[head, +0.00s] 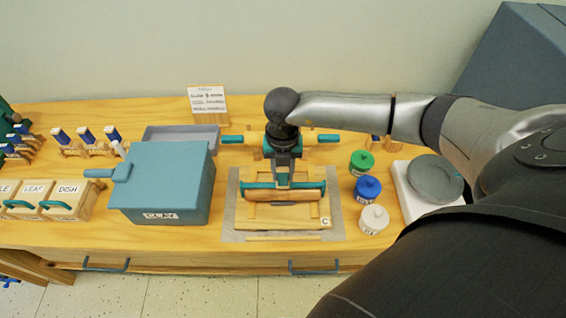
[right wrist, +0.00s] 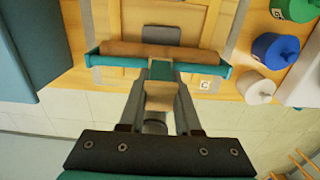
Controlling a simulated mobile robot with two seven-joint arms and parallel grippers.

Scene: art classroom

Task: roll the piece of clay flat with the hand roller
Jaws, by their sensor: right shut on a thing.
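My right gripper (head: 283,184) reaches down over the work board (head: 262,222) and is shut on the hand roller's handle. The hand roller (head: 260,190) has a wooden cylinder in a teal frame and lies crosswise over the board. It also shows in the right wrist view (right wrist: 128,49), with the jaws (right wrist: 161,82) around its handle. A small flat grey piece, apparently the clay (right wrist: 161,35), lies on the board just beyond the roller. I cannot tell whether the roller touches the board. My left gripper is out of view.
A blue-grey clay box (head: 165,180) stands left of the board. Green (head: 361,161), blue (head: 368,188) and white (head: 374,219) jars stand close on the right, before a grey round plate (head: 435,180). A teal-handled tool (head: 232,139) lies behind.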

